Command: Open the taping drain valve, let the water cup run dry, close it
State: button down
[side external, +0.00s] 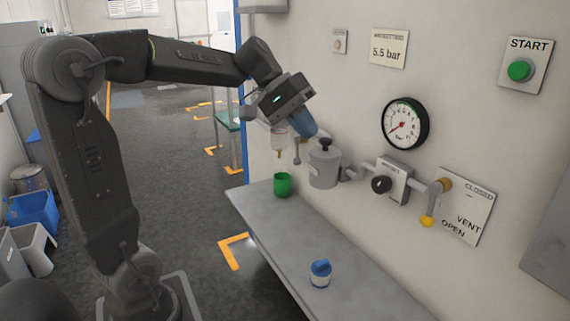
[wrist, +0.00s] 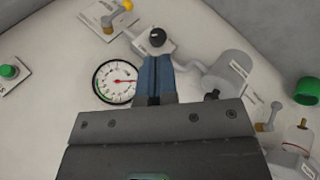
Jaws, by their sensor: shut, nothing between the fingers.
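My gripper (side external: 307,130) is shut and empty, in front of the wall just above the grey canister. Its blue fingers also show together in the wrist view (wrist: 154,98). A clear water cup (side external: 279,141) hangs on the wall just left of the fingers, partly behind my gripper; the wrist view shows it at lower right (wrist: 301,135). I cannot tell its water level. No label readable here names the taping drain valve. My fingers are apart from cup and lever.
A grey canister (side external: 324,167), regulator with black knob (side external: 381,184), gauge (side external: 404,124) and yellow-tipped vent lever (side external: 428,219) line the wall. The lever hangs down beside a CLOSED/OPEN plate (side external: 467,207). A green cup (side external: 283,184) and a blue-topped container (side external: 320,273) stand on the shelf (side external: 360,289).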

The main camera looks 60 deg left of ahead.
aim_at(297, 151)
jog(key=w+a+n+t+h, duration=0.25)
jog(key=w+a, duration=0.35)
jog(key=a, duration=0.6)
jog(key=s+a+f+n+t, duration=0.1)
jog(key=a+f+n+t, duration=0.15)
jog(key=a, duration=0.65)
jog(key=s+a+f+n+t+y, duration=0.15)
jog(key=a+t, duration=0.25)
jog(key=a, duration=0.6)
jog(key=s+a+f+n+t, duration=0.1)
jog(key=a+n+t, duration=0.25)
jog(key=a, duration=0.55)
notch_tip(297, 151, down, 23)
jog(key=shift+w+r+m, duration=0.15)
jog(key=shift+w+m, duration=0.1)
jog(key=shift+m, duration=0.05)
jog(key=shift+d, duration=0.1)
jog(key=s+d+r+x, duration=0.1)
jog(key=d+x, duration=0.1)
jog(key=x, duration=1)
jog(key=shift+w+d, duration=0.25)
jog(key=shift+d, duration=0.2)
